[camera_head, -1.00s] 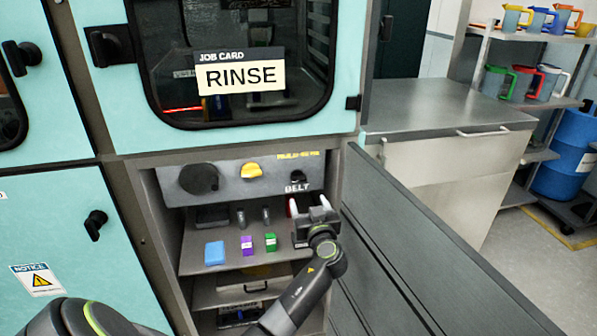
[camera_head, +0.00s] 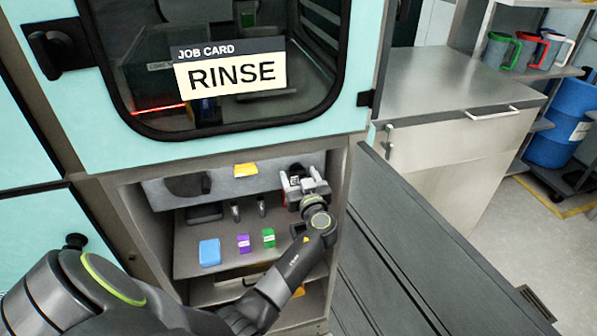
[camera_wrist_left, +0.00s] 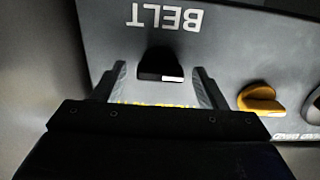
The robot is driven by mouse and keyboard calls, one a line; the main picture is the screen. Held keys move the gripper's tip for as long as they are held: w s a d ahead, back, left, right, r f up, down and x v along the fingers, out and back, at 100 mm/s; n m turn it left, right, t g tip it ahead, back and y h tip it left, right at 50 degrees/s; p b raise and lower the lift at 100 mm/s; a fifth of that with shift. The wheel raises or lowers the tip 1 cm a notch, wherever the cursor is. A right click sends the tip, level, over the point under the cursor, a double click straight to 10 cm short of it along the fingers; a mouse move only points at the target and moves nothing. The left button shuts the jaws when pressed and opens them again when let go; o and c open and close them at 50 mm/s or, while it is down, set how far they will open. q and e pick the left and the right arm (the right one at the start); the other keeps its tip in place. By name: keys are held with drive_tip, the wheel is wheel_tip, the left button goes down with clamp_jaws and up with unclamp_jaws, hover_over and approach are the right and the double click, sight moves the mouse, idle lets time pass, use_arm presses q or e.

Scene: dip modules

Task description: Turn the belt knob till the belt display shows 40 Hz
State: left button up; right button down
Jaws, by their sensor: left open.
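The belt knob (camera_wrist_left: 160,66) is black with a white mark, under the upside-down BELT label (camera_wrist_left: 164,18) in the left wrist view. My left gripper (camera_wrist_left: 161,76) is open, with one finger on each side of the knob and a gap to each. In the head view my left gripper (camera_head: 304,184) is at the right end of the control panel (camera_head: 215,180) and covers most of the knob there. I cannot read a belt display in either view. My right gripper is not in view.
A yellow knob (camera_wrist_left: 258,98) sits beside the belt knob on the panel. Below, a shelf holds a blue block (camera_head: 209,252), a purple block (camera_head: 243,243) and a green block (camera_head: 268,237). A grey panel (camera_head: 400,250) stands close on the right. A RINSE card (camera_head: 231,75) hangs above.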

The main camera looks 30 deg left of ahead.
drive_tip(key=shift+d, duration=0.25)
use_arm(q)
drive_tip(key=shift+d, duration=0.1)
drive_tip(key=shift+c, duration=1.3)
drive_tip(key=c, duration=0.7)
drive_tip(key=shift+c, duration=0.2)
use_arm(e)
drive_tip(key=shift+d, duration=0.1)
use_arm(q)
drive_tip(key=shift+m, duration=0.3)
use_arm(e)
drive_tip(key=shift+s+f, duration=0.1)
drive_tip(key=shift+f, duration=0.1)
